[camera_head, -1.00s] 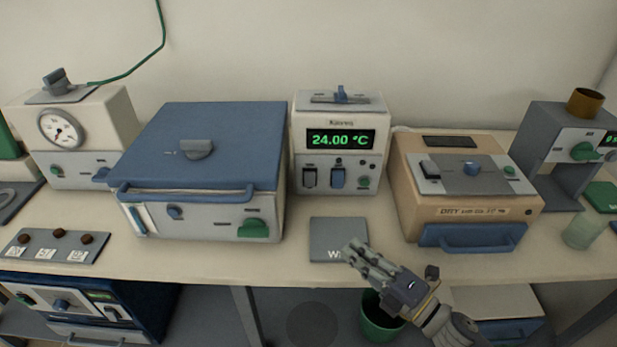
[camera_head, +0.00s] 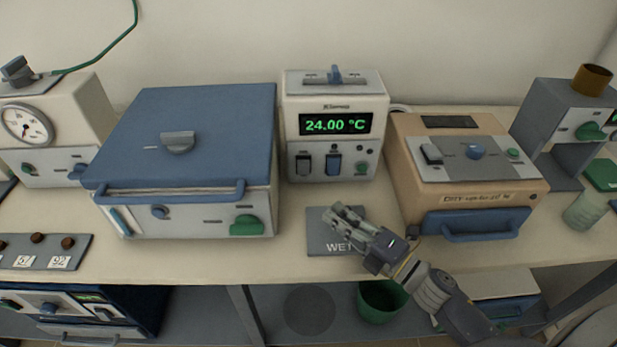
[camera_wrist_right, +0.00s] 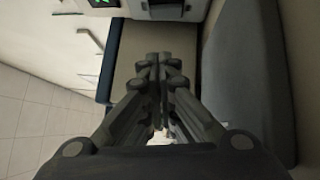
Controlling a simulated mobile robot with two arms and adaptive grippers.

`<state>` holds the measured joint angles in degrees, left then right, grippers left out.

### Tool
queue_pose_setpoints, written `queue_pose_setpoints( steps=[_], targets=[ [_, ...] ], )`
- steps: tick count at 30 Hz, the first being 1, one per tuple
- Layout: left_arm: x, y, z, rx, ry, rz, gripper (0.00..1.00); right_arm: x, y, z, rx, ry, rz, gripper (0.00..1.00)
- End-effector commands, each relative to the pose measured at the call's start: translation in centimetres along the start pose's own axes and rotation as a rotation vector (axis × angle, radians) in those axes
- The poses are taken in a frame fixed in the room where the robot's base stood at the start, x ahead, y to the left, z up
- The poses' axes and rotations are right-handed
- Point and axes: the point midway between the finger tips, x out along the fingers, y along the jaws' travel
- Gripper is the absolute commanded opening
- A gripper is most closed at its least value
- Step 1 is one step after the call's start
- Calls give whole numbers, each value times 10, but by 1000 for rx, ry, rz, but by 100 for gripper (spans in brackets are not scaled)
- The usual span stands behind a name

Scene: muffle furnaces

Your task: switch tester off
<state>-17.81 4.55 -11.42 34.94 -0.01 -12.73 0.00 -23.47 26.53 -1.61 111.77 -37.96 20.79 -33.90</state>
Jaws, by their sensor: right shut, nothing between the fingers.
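A pale bench unit (camera_head: 335,98) with a green display reading 24.00 °C stands at the back centre. My left gripper is not in view.
A blue-lidded furnace (camera_head: 190,140) stands left of the unit. A tan box (camera_head: 425,190) with a black switch (camera_head: 432,154) and blue knob stands right. The grey WET pad (camera_head: 318,240) lies in front. A gauge unit (camera_head: 60,125) is far left.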

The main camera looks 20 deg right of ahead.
Motion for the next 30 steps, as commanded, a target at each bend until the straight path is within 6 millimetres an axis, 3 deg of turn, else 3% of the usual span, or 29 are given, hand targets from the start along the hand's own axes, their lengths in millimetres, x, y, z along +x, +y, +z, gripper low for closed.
queue_pose_setpoints(
  steps=[8,15,21,30],
  targets=[
    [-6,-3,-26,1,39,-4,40,47,3,1,-3,1,4,0],
    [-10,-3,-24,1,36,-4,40,88,3,0,-3,1,3,0],
    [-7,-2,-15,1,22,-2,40,106,1,19,-4,1,2,0],
    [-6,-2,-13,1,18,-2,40,114,1,28,-1,1,0,0]
  ],
)
